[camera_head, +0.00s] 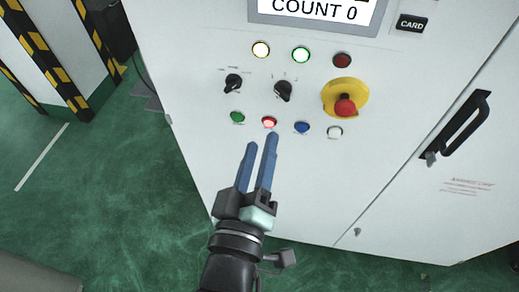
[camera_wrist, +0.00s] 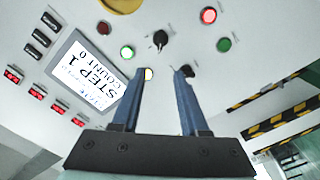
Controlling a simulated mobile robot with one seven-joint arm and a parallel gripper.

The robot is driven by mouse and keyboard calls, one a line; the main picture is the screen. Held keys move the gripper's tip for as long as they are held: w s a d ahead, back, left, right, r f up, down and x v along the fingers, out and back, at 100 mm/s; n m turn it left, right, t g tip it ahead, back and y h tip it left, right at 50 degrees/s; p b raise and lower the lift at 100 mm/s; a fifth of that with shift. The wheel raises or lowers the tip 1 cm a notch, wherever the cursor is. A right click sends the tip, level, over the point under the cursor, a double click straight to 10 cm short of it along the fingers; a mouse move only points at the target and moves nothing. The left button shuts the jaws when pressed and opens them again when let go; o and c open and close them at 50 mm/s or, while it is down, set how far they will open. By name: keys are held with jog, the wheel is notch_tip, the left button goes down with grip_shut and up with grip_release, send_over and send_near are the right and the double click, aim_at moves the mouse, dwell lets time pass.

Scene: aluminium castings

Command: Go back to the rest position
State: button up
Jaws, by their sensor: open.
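My gripper (camera_head: 261,146) is in front of the white control cabinet (camera_head: 200,165), with its two blue fingers pointing up at the panel just below the button row. The fingers are apart and nothing is between them; they also show in the wrist view (camera_wrist: 160,75). In the head view the fingertips are close under the lit red button (camera_head: 269,122). I cannot tell whether they touch the panel. The row also has a green button (camera_head: 237,117), a blue button (camera_head: 302,127) and a white button (camera_head: 335,132).
Above the row are two black knobs (camera_head: 283,90), several lamps and a red emergency stop (camera_head: 345,106) on a yellow plate. A screen (camera_wrist: 100,80) reads "STEP 1" and "COUNT 0". A black door handle (camera_head: 465,125) juts out at right. Green floor (camera_head: 110,200) lies open at left.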

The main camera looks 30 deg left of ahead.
dwell(0.3)
jog(key=w+d+r+m+t+h, duration=0.1)
jog(key=w+d+r+m, duration=0.1)
jog(key=r, duration=0.4)
jog(key=w+d+r+m+t, duration=0.1)
jog(key=w+r+m+t, duration=0.15)
jog(key=r, duration=0.35)
jog(key=s+d+r+m+t+h, duration=0.1)
jog(key=d+r+m+t, duration=0.1)
jog(key=r, duration=0.7)
jog(key=s+d+r+m+t+h, duration=0.1)
jog(key=d+r, duration=0.4)
jog(key=r, duration=0.5)
jog(key=s+d+r+m+t+h, duration=0.1)
jog(key=d+r+m+t+h, duration=0.1)
jog(key=r+m, duration=0.3)
notch_tip(320, 180, up, 4)
jog(key=shift+s+d+r+t, duration=0.15)
jog(key=shift+s+d+t, duration=0.2)
jog(key=shift+d+t, duration=0.45)
